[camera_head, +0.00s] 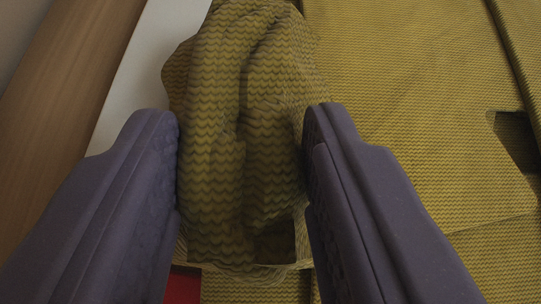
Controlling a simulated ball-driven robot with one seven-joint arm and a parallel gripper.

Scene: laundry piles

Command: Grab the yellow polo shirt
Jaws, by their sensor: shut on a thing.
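The yellow polo shirt (420,80) has a fine zigzag knit pattern and fills the middle and right of the view. A bunched fold of it (235,110) stands up between the two dark purple fingers of my gripper (243,145). My gripper is shut on this fold, with one finger against each side. The rest of the shirt lies spread behind and to the right, and runs out of view at the top and right. The lower part of the shirt is partly hidden by the right finger.
A small red patch (183,285) shows below the fold, beside the left finger. A white surface (160,55) and a brown wooden strip (70,90) run along the left. A dark gap (517,138) shows in the cloth at the right.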

